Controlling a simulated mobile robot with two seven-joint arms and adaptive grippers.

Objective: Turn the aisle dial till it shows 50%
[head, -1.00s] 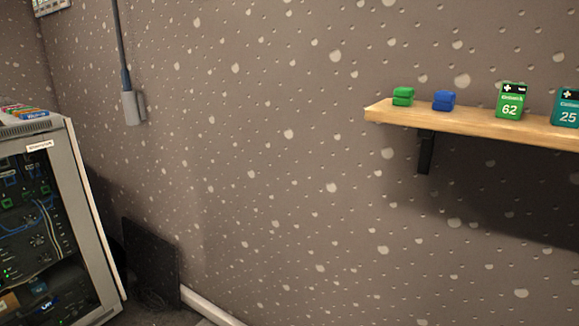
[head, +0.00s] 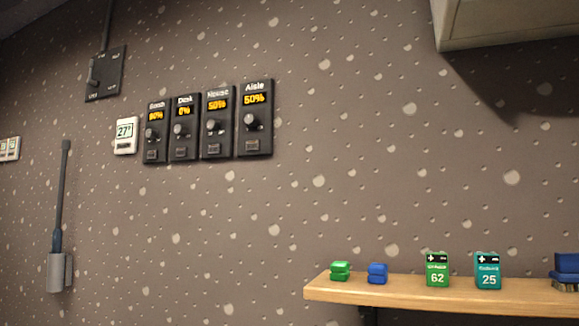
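The aisle dial (head: 250,121) is a round grey knob on a black wall panel labelled "Aisle" (head: 255,144), the rightmost in a row of similar panels. The orange display (head: 255,99) above the knob reads 50%. Neither of my grippers shows in the head view, and nothing touches the dial.
Left of it are the House panel (head: 216,124) at 50%, the Desk panel (head: 183,129) at 0% and another dial panel (head: 155,132). A wooden shelf (head: 440,290) with small boxes is lower right. The wall between is clear.

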